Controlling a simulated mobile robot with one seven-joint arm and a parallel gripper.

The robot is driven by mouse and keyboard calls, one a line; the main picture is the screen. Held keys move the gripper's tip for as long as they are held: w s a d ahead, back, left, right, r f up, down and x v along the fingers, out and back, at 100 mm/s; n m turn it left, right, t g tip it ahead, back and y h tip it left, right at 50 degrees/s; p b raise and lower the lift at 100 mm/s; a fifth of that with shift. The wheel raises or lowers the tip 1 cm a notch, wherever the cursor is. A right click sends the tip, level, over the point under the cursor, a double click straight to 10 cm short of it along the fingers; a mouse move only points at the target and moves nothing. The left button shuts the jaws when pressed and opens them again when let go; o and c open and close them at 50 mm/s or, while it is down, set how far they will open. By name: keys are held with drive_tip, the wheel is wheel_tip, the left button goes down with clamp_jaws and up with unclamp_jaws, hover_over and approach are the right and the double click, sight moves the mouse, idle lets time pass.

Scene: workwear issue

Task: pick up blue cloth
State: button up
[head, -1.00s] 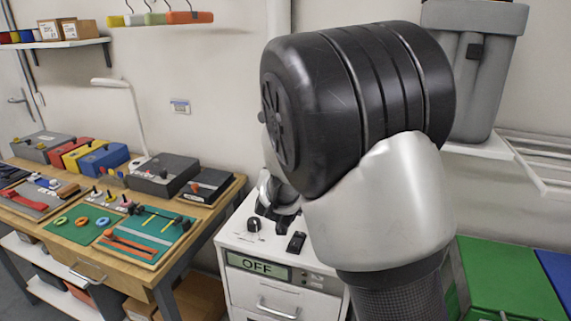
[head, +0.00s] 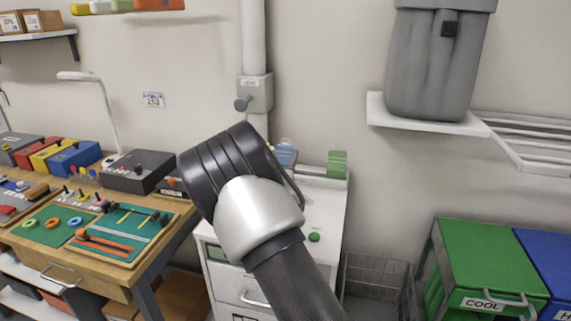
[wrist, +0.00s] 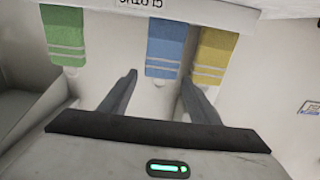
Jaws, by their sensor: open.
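In the wrist view the blue cloth (wrist: 165,45) hangs between a green cloth (wrist: 64,38) and a yellow cloth (wrist: 213,52), each with pale stripes near one end. My gripper (wrist: 159,80) is open and empty. Its two fingertips are spread on either side of the blue cloth's striped end, which looks just beyond them; I cannot tell the exact gap. In the head view a blue patch (head: 286,153) and the green cloth (head: 338,160) show at the back of the white cabinet. My arm hides the gripper there.
A wooden workbench (head: 150,268) with tools and boxes stands at left. A wire basket (head: 378,290) and a green bin (head: 480,255) are at right. A grey container (head: 437,65) sits on a wall shelf.

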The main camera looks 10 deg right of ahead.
sight(285, 150)
drive_tip(key=shift+x, duration=2.95)
drive_tip(key=shift+f, duration=0.2)
drive_tip(key=c, duration=0.7)
